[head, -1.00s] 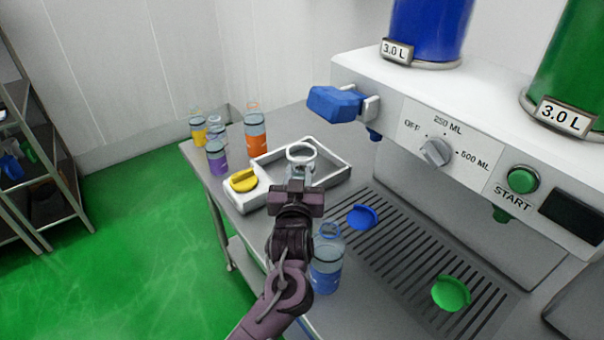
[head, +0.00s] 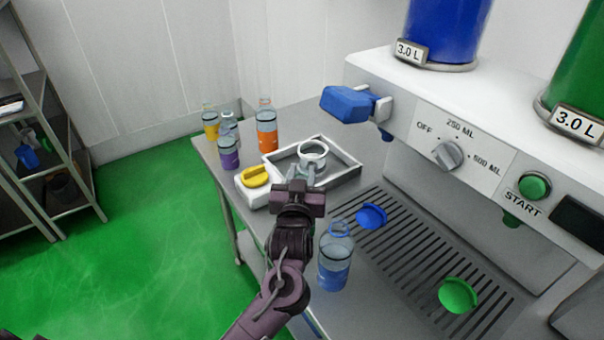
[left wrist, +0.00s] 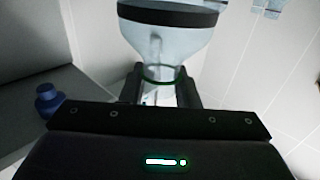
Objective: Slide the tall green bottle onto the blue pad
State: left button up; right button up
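My left gripper (head: 302,183) is over the near part of a white-rimmed tray (head: 352,178). Its fingers (left wrist: 160,88) flank the narrow neck of a clear vessel (left wrist: 172,48) with a green ring at the neck and a black band higher up. The fingers look closed on it. In the head view a pale, round-rimmed clear vessel (head: 313,150) shows just beyond the gripper. I see no plainly green tall bottle. A blue round pad (head: 371,216) lies on the slotted grille, right of the gripper. My right gripper is out of view.
A clear bottle with blue contents (head: 336,265) stands right of my left arm. Yellow (head: 211,127), purple (head: 229,158) and orange (head: 267,139) bottles stand at the back left. A green round pad (head: 458,295) lies on the grille (head: 410,258). The dispenser (head: 450,115) overhangs it.

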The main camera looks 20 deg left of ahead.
pick_arm(q)
jog(key=o, duration=0.5)
jog(key=shift+s+d+f, duration=0.1)
jog(key=shift+s+f, duration=0.05)
jog(key=shift+s, duration=0.35)
jog(key=shift+p+v, duration=0.35)
jog(key=shift+v, duration=6.55)
